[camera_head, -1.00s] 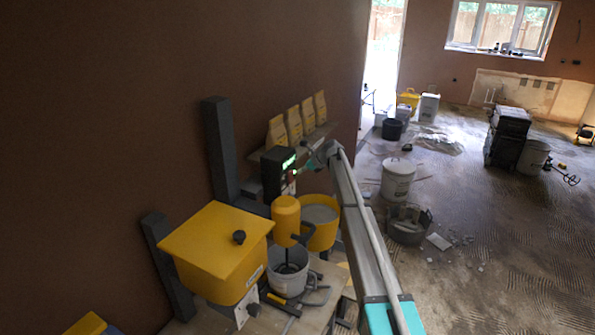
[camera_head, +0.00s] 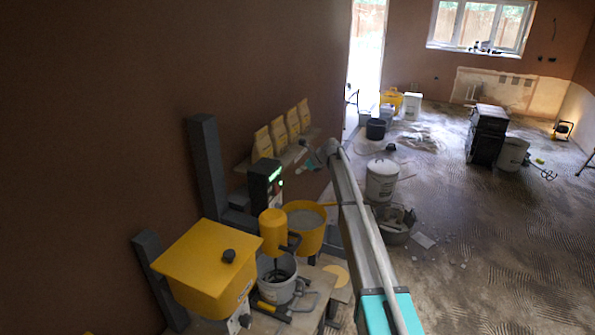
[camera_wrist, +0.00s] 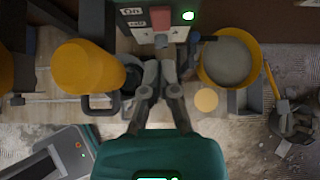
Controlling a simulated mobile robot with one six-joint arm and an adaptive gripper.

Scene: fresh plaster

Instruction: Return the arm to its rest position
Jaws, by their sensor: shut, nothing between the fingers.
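My gripper (camera_wrist: 160,78) is shut and empty in the wrist view. Its fingers point at a dark control box (camera_wrist: 150,18) with a red switch and a green light. They look close to the box, but I cannot tell whether they touch it. In the head view, my arm reaches from the lower right towards the same control box (camera_head: 266,182), its end near the shelf.
A yellow mixer (camera_wrist: 88,68) is left of my gripper, and a yellow tub (camera_wrist: 254,50) of grey plaster is right. A yellow-lidded hopper (camera_head: 195,262) stands near the wall. Several bags (camera_head: 282,132) line a shelf.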

